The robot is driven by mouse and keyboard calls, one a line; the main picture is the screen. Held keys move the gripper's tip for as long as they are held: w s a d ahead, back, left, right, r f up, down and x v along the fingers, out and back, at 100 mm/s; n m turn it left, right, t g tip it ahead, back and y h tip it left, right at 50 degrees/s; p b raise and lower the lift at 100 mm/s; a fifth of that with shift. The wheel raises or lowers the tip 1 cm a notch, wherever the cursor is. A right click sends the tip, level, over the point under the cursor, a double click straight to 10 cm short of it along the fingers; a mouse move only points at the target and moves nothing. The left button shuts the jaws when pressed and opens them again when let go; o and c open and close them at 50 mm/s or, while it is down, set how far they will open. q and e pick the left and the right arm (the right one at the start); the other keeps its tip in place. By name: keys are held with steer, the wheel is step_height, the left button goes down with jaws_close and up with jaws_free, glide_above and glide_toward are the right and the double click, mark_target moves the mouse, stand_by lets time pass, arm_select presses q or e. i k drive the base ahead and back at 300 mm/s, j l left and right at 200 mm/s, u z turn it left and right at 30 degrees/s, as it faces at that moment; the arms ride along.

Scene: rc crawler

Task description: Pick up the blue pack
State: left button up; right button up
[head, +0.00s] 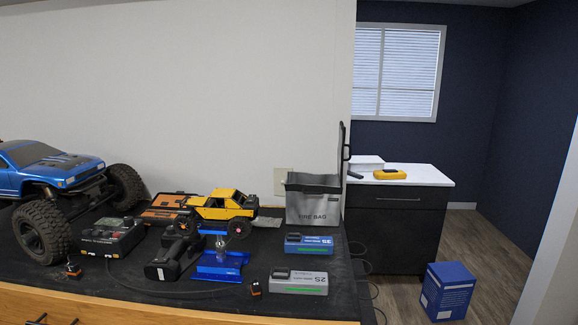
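The blue pack (312,249) is a flat box-shaped battery with a dark top section and "3S" on its front. It lies on the black-topped bench (225,303), just in front of the grey fire bag (313,207). A similar grey pack (299,283) marked "2S" lies nearer the front edge, apart from the blue one. Neither of my grippers is in the head view, so nothing shows between either gripper and the blue pack.
A blue stand (219,265) and a black drill-like tool (168,262) lie left of the packs. A yellow crawler (222,205), a charger-like box (111,238) and a large blue truck (50,170) fill the left. A blue box (447,292) stands on the floor.

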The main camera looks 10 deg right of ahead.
mark_target(294, 243)
steer(key=l, duration=1.65)
steer(key=k+z, duration=0.05)
